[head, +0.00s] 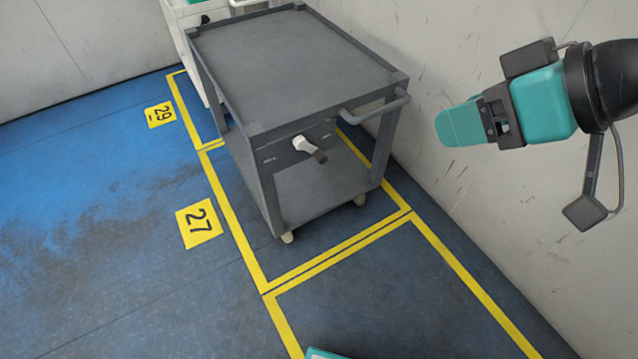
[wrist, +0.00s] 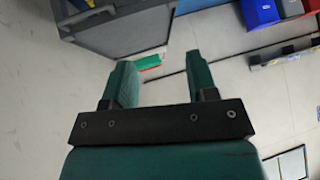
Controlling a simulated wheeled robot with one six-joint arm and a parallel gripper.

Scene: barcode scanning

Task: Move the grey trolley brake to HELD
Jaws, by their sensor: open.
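The grey trolley (head: 296,62) stands in the bay marked 27 in the head view. Its brake lever (head: 303,145) is on the near end panel below the top deck. The lever has a white hub and a darker tip slanting down to the right. Small marks on the panel beside it are too small to read. My gripper (head: 440,126) is in the air to the right of the trolley, clear of the lever and of the trolley's push handle (head: 376,112). In the wrist view, my gripper (wrist: 158,64) shows two green fingers apart with nothing between them.
A pale wall runs behind my arm on the right. A white trolley (head: 184,22) stands behind the grey one. Floor signs 29 (head: 160,115) and 27 (head: 199,222) lie left of the yellow lines. The floor before the trolley is clear. Blue and red bins (wrist: 260,12) show in the wrist view.

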